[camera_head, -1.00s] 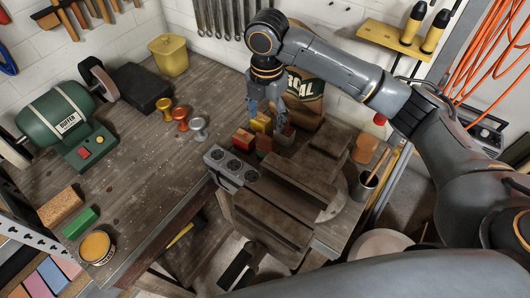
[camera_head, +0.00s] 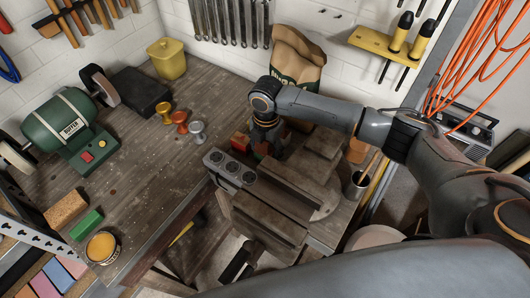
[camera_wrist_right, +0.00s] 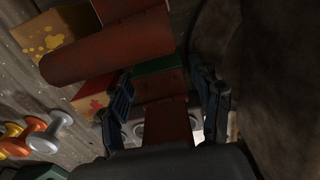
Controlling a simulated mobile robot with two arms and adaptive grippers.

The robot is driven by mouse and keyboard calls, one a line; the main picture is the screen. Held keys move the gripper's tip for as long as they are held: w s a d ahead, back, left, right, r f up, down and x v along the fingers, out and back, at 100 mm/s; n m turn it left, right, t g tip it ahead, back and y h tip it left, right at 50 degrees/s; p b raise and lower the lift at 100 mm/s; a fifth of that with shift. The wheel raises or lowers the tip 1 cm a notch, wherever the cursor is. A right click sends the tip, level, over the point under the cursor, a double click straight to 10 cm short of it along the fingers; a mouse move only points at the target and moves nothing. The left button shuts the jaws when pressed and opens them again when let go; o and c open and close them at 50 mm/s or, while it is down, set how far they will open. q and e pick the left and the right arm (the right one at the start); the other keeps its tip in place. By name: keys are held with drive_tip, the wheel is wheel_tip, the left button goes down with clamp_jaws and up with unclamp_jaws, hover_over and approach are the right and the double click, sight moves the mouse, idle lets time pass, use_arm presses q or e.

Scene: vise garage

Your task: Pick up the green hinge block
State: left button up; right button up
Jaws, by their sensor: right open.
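My right gripper (camera_head: 268,143) is low over a cluster of small blocks behind the vise. In the right wrist view its two fingers (camera_wrist_right: 168,103) are open. A reddish-brown block (camera_wrist_right: 166,120) shows between them, with no clear sign of contact. A dark green face (camera_wrist_right: 160,66) shows just beyond it, partly covered by a red block with a rounded edge (camera_wrist_right: 108,48). I cannot tell whether this is the hinge block. In the head view my arm hides most of the cluster. A separate bright green block (camera_head: 86,224) lies on the bench at the left. My left gripper is not in view.
The vise (camera_head: 268,212) stands close in front of the gripper. A grey block with round holes (camera_head: 230,168) is to its left. A paper sack (camera_head: 297,65) stands behind, and a cup (camera_head: 355,185) at the right.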

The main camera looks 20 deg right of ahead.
drive_tip(key=shift+w, duration=0.1)
drive_tip(key=c, duration=1.1)
